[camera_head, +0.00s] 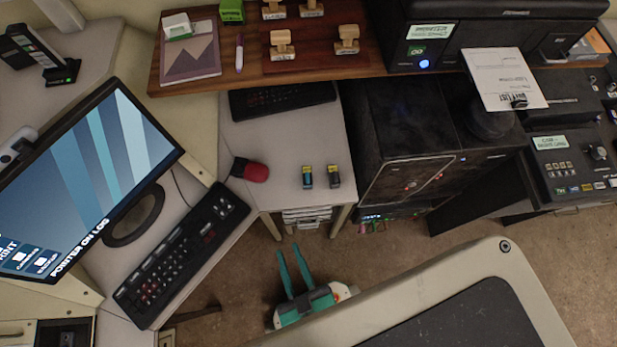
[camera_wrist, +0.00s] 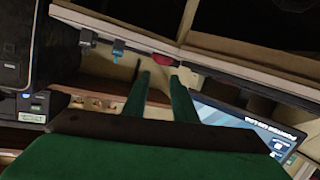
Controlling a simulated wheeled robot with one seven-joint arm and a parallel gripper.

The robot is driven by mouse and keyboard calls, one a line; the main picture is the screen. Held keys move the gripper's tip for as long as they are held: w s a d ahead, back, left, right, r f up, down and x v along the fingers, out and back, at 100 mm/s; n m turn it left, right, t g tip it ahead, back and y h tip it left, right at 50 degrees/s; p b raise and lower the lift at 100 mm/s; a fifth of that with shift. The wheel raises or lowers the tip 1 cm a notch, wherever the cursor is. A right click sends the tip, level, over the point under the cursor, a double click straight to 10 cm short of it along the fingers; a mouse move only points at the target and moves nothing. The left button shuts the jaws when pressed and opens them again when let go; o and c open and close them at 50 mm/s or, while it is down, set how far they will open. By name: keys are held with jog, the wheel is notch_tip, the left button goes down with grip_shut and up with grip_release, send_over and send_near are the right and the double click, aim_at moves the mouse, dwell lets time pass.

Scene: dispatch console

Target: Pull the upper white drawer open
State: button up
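A small white drawer stack (camera_head: 307,217) shows under the front edge of the white desk in the head view. Its layers are seen steeply from above, and most of it is hidden by the desktop; I cannot make out a separate handle or any opened drawer. My gripper (camera_head: 289,250) has two teal fingers, spread apart with nothing between them. It is in front of the desk, with its fingers pointing towards the desk edge, apart from the stack. The open fingers also show in the wrist view (camera_wrist: 160,76), where I cannot clearly identify the drawers.
Two small bottles (camera_head: 320,177) and a red-and-black object (camera_head: 250,170) lie on the desk (camera_head: 285,140) above. A keyboard (camera_head: 182,255) and monitor (camera_head: 85,180) are to the left. A black cabinet (camera_head: 410,140) stands to the right. Floor (camera_head: 390,255) is open before the desk.

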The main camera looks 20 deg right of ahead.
jog(key=w+d+f+n+h, duration=0.15)
jog(key=f+n, duration=0.25)
jog(key=f, duration=0.9)
jog(key=w+d+f+n+h, duration=0.1)
jog(key=d+f+n, duration=0.3)
jog(key=f, duration=1)
jog(key=w+d+f+n+h, duration=0.15)
jog(key=f+n, duration=0.35)
jog(key=f, duration=0.8)
jog(key=f+x, duration=0.1)
jog(key=x, duration=0.8)
jog(key=shift+d, duration=0.3)
grip_shut()
jog(key=shift+w, duration=0.1)
jog(key=shift+d, duration=0.15)
